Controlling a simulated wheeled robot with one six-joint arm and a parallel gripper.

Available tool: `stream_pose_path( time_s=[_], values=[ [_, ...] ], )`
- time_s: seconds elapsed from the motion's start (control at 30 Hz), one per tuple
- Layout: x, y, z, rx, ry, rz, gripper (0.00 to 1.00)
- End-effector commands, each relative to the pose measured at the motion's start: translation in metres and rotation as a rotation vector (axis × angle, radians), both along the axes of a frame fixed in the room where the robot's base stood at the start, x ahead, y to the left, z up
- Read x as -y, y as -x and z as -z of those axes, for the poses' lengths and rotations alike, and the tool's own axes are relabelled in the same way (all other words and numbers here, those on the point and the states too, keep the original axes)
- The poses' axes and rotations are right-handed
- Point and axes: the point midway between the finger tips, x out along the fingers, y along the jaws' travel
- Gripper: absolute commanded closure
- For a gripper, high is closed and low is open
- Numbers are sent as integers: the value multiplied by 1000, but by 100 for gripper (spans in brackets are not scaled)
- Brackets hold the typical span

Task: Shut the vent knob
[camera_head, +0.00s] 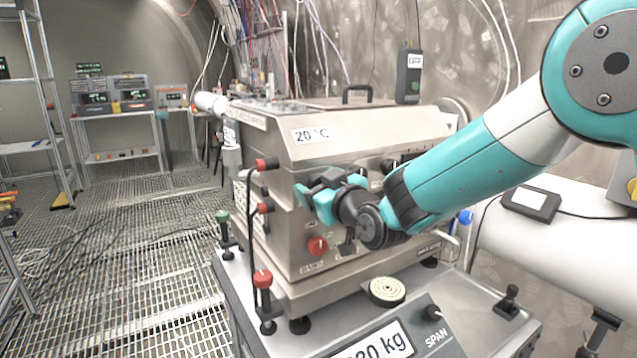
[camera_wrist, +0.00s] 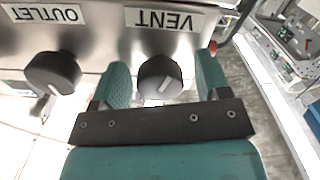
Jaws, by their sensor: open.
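The vent knob (camera_wrist: 160,78) is a round black knob with a pale pointer mark, under an upside-down VENT label (camera_wrist: 165,19) in the wrist view. My gripper (camera_wrist: 163,76) is open, with one teal finger on each side of this knob. A gap shows between the knob and each finger, so they look apart from it. In the head view my gripper (camera_head: 318,196) is at the front of the steel machine (camera_head: 300,235), and the arm and gripper hide the vent knob there.
A similar black knob under an OUTLET label (camera_wrist: 47,14) is left of my gripper in the wrist view. In the head view a red knob (camera_head: 317,245) sits low on the machine's front. A round pale disc (camera_head: 387,291) lies on the scale below. The grated floor at left is mostly clear.

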Motion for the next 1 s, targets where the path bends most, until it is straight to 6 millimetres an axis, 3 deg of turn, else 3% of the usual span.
stream_pose_path(
  time_s=[0.17, 0.3, 0.4, 0.73, 1.0],
  values=[
    [0, 0, 0, 0, 0, 0, 31],
    [0, 0, 0, 0, 0, 0, 63],
    [0, 0, 0, 0, 0, 0, 80],
    [0, 1, 2, -24, -35, 0, 80],
    [0, 1, 4, -114, -173, 0, 80]
  ],
)
